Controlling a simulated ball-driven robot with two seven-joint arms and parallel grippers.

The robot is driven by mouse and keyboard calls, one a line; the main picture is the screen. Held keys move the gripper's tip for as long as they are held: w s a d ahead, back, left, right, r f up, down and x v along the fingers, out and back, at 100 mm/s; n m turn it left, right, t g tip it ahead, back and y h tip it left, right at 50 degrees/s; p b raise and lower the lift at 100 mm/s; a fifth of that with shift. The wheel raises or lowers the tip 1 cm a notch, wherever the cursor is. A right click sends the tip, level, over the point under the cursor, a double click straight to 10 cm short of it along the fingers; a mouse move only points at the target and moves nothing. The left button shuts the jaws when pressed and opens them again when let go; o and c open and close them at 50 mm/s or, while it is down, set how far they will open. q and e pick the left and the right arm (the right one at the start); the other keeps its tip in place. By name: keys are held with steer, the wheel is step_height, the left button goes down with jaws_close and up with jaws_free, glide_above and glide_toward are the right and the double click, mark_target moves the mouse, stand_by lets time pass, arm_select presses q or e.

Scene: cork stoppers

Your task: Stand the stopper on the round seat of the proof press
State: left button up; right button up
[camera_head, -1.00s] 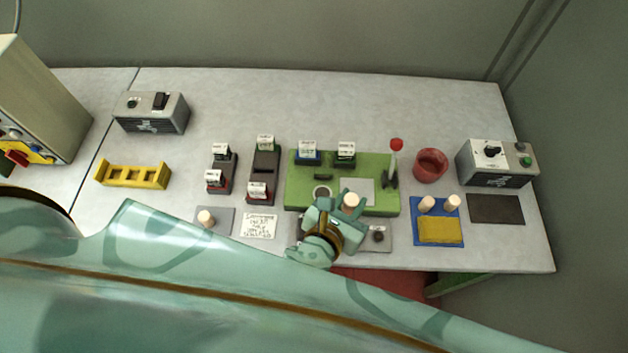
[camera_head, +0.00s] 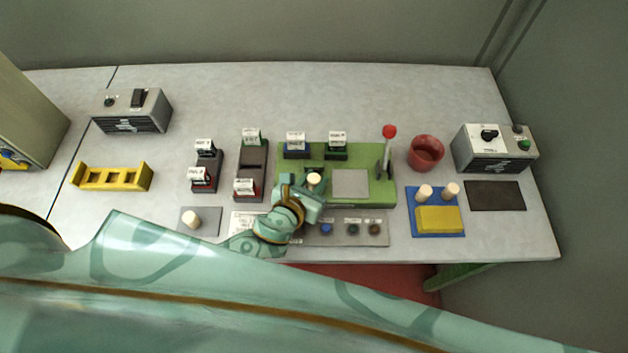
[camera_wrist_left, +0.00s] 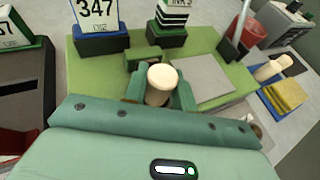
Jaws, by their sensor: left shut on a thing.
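The proof press is a green base (camera_head: 375,199) with a square grey plate (camera_head: 350,183) and a red-knobbed lever (camera_head: 386,150). It also shows in the left wrist view (camera_wrist_left: 90,70). My left gripper (camera_head: 314,184) is shut on a pale cork stopper (camera_head: 314,179), held upright left of the grey plate. In the left wrist view the stopper (camera_wrist_left: 160,84) stands between the two green fingers. The round seat is hidden behind the gripper and stopper. I cannot tell whether the stopper's bottom touches anything. My right gripper is not in view.
Labelled blocks (camera_head: 296,147) stand along the press's back edge. A grey strip with coloured dots (camera_head: 350,229) lies in front. Right are a red cup (camera_head: 426,153) and a blue tray (camera_head: 412,203) with two stoppers and a yellow block. Another stopper (camera_head: 191,219) stands left on a grey pad.

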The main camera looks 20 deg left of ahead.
arm_select(q)
steer(key=shift+f, duration=0.1)
steer(key=o, duration=0.7)
steer(key=shift+c, duration=0.2)
steer(key=shift+r, duration=0.25)
steer(key=p+v, duration=0.1)
steer(key=v, duration=1.1)
steer(key=shift+f, duration=0.1)
